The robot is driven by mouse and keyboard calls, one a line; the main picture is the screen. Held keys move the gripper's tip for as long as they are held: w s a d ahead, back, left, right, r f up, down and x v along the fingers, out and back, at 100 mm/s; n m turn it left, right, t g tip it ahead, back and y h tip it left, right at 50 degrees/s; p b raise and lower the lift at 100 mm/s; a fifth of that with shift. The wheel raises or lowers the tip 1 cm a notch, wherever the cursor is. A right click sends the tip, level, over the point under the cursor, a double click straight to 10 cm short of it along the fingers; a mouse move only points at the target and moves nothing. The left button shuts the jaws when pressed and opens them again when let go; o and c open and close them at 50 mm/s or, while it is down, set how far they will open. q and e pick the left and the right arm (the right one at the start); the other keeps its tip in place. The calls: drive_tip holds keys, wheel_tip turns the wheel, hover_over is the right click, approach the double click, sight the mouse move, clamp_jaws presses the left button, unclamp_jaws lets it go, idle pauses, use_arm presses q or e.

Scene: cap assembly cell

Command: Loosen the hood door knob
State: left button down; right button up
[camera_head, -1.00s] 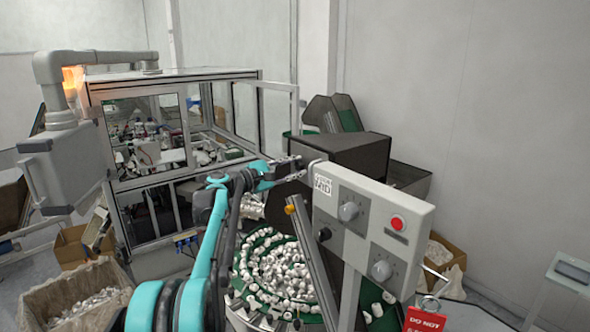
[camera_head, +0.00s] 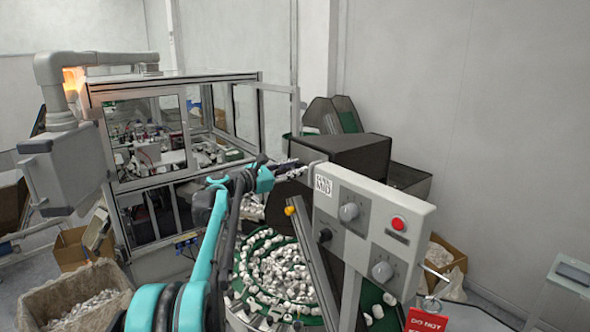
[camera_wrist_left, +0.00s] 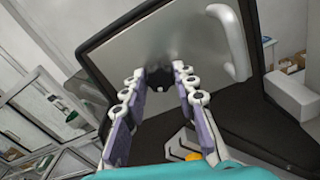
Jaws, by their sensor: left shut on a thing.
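The hood (camera_head: 345,152) is a dark box behind the grey control panel in the head view. In the left wrist view its door (camera_wrist_left: 185,45) is a grey metal plate in a black frame, with a curved pale handle (camera_wrist_left: 232,40). The black door knob (camera_wrist_left: 159,79) sits on the plate between my fingertips. My left gripper (camera_head: 296,166) reaches the hood's left side in the head view. In the left wrist view my left gripper (camera_wrist_left: 160,73) is shut on the knob, one finger on each side. The knob is hidden in the head view. My right gripper is not in view.
The control panel (camera_head: 375,245), with dials and a red button, stands just right of my left arm. Below is a round feeder bowl (camera_head: 275,275) full of white caps. A glazed machine enclosure (camera_head: 150,130) stands at left, and a box (camera_head: 75,300) at lower left.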

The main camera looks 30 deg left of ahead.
use_arm(q)
drive_tip(key=shift+f, duration=0.15)
idle(0.3)
drive_tip(key=c, duration=1.2)
unclamp_jaws()
drive_tip(key=shift+s, duration=0.1)
drive_tip(key=v, duration=1.2)
drive_tip(key=shift+a, duration=0.1)
